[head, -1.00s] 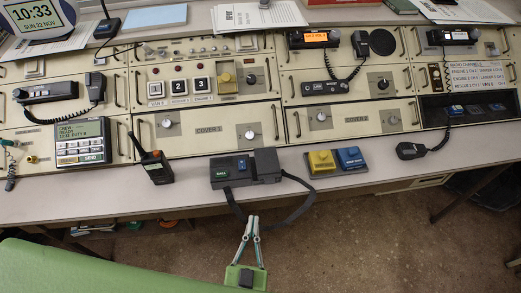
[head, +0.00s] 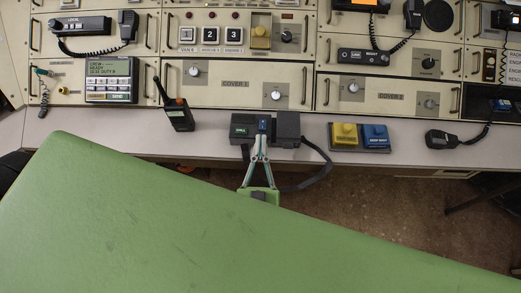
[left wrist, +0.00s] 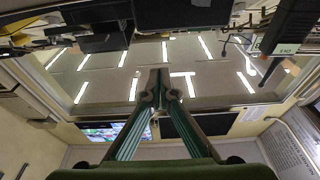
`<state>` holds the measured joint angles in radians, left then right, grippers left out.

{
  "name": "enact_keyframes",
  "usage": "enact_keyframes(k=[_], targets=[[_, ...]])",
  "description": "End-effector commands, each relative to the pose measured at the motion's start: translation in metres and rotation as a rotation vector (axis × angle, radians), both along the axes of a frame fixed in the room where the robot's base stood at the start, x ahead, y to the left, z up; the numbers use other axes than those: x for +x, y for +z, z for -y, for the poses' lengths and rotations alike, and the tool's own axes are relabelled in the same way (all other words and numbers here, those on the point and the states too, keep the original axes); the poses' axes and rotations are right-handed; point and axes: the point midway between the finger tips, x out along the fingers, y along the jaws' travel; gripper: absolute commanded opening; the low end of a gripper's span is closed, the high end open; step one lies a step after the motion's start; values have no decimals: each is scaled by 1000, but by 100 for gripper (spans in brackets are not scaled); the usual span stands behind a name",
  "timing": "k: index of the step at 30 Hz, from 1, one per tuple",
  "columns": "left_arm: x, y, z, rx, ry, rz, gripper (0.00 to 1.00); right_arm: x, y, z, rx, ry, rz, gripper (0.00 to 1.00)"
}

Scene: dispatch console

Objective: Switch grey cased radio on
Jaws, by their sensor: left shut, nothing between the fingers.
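A dark grey cased unit with a black strap (head: 286,126), apparently the grey cased radio, lies on the front of the desk. It has a green-lit button (head: 240,131) on its left and a small blue switch (head: 263,125) near its middle. My left gripper (head: 261,139) is shut and empty. Its fingertips are just in front of or over the blue switch; whether they touch it I cannot tell. In the left wrist view the closed fingertips (left wrist: 159,78) meet at the middle. A dark box edge fills the top there. My right gripper is not in view.
A handheld radio (head: 178,112) stands left of the unit. A yellow and blue button pad (head: 359,137) sits to its right, then a fist microphone (head: 444,139). Console panels with knobs (head: 220,95) rise behind. Some bare desk (head: 210,143) lies left of the unit.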

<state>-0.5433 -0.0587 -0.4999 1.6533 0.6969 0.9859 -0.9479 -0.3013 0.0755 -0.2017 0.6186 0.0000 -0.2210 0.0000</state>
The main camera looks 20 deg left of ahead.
Motion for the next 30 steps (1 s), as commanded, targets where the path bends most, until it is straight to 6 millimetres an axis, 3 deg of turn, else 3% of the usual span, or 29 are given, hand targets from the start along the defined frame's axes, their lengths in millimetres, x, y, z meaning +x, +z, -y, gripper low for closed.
enact_keyframes(k=[8,10,16,30], targets=[[58,17,-16,1,-1,3,0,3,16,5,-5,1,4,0],[55,-3,-15,3,-3,-5,0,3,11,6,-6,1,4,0],[52,-22,-14,0,-2,-1,0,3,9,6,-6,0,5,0],[50,-28,-14,0,-1,1,0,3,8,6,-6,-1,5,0]])
